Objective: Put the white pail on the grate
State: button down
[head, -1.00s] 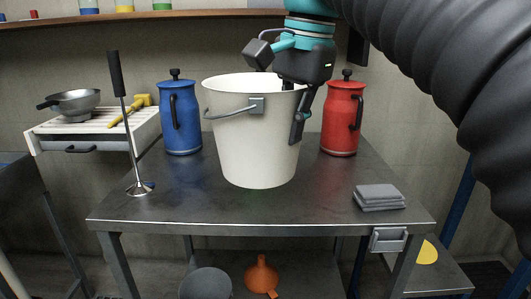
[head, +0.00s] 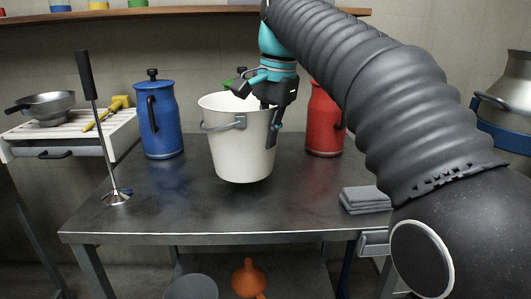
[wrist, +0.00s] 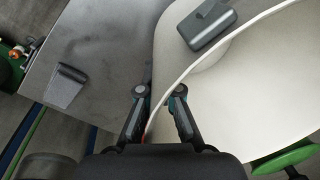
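The white pail (head: 240,155) is over the middle of the dark metal table, between a blue can and a red can. Its base looks just above or at the tabletop; I cannot tell which. My gripper (head: 276,118) is at the pail's right rim. The pail's inside (wrist: 235,85) fills the right of that view.
The blue can (head: 160,125) and red can (head: 322,125) flank the pail. The table (head: 190,205) is clear in front. A white slatted rack (head: 60,142) stands left.

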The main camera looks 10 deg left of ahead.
jog(key=shift+f+b, duration=0.4)
jog(key=shift+f, duration=1.65)
jog(key=c, duration=1.3)
grip_release()
notch_tip(320, 180, up, 7)
jog(key=d, duration=0.1)
jog(key=shift+s+p, duration=0.2)
jog(key=shift+p, duration=0.25)
jog(key=s+r+t+h+b, duration=0.2)
jog(key=s+r+t, duration=0.15)
jog(key=r, duration=0.35)
jog(key=b, duration=0.6)
send_over(265, 176)
jog(key=d, duration=0.1)
notch_tip(265, 176, down, 13)
jog(key=shift+w, duration=0.4)
